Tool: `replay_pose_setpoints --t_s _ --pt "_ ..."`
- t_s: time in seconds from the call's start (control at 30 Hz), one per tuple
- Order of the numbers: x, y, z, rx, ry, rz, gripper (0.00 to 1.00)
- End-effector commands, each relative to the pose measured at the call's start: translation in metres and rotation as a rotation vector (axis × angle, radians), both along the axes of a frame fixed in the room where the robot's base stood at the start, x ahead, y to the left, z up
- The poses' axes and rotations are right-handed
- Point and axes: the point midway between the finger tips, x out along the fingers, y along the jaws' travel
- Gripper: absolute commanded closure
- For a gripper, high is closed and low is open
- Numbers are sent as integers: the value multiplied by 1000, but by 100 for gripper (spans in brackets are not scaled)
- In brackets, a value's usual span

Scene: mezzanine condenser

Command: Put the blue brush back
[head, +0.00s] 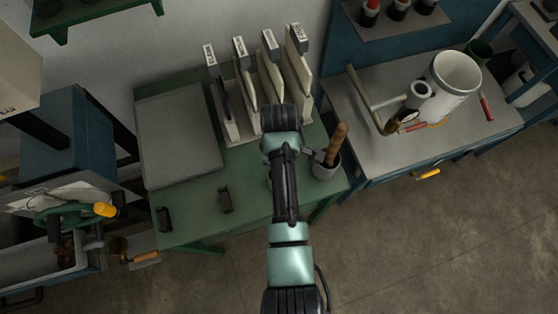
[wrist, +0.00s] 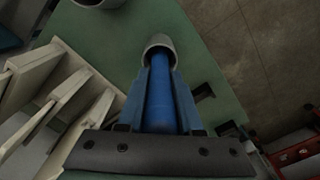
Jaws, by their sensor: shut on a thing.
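The blue brush (wrist: 160,105) shows as a thick blue shaft in the wrist view. My gripper (wrist: 160,85) is shut on it, with one finger on each side. The brush's far end lines up with the mouth of a grey cup (wrist: 158,41) on the green table. I cannot tell whether that end is inside the cup or just above it. In the head view my arm hides the brush, the gripper's fingertips and most of this cup.
Another grey cup (head: 326,168) holds a wooden-handled tool (head: 337,141) at the green table's (head: 205,190) right end. Upright labelled boards stand in a rack (head: 240,125) behind. A grey slab (head: 178,135) lies left. A workbench (head: 370,150) stands right.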

Motion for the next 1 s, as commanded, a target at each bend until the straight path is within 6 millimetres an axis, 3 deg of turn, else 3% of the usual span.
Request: replay_pose_setpoints --t_s 0.03,0.07,0.2,0.63,0.77,1.0 --pt "0 0 -2 0 0 0 100" --pt "0 0 -2 0 0 0 62" --pt "0 0 -1 0 0 0 37" --pt "1 0 8 0 -2 0 36" --pt "1 0 28 0 -4 1 36" --pt "2 0 80 -1 -6 1 36"
